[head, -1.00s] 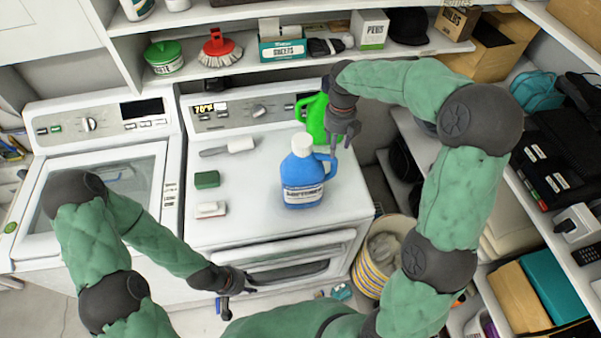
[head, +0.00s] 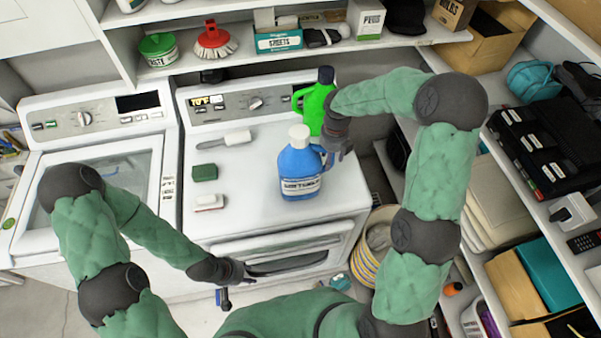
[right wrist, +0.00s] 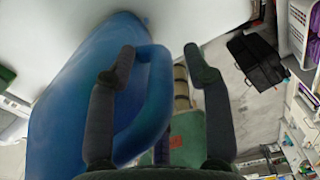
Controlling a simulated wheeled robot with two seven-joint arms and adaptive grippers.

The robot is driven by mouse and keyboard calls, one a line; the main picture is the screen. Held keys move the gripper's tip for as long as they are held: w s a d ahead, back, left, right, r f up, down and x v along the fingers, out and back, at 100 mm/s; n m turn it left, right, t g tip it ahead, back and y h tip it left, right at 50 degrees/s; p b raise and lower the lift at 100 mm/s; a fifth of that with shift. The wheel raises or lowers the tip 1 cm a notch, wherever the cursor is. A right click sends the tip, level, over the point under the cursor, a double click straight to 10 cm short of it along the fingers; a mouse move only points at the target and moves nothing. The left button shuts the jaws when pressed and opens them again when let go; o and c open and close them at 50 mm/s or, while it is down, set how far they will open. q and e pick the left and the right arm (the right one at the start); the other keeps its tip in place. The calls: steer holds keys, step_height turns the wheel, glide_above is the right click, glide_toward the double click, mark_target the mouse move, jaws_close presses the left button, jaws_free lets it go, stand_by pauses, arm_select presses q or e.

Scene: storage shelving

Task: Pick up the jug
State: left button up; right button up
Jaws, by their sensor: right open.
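The blue jug (head: 300,174) with a white cap and a white label stands upright on top of the white front-loading machine. Its handle is on its right side. My right gripper (head: 337,157) is at the handle. In the right wrist view that gripper (right wrist: 160,85) is open, and the blue handle (right wrist: 152,112) shows between its two fingers. I cannot tell whether a finger touches it. My left gripper (head: 233,287) hangs low in front of the machine, away from the jug, with its fingers apart and empty.
A green bottle (head: 315,103) stands just behind the blue jug, close to my right wrist. A brush (head: 225,140), a green sponge (head: 204,172) and a small white-topped block (head: 209,202) lie to the left. Shelves line the back and right.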

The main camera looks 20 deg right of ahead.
jaws_close()
steer(key=shift+w+r, duration=0.1)
steer(key=shift+w, duration=0.05)
steer(key=shift+r, duration=0.1)
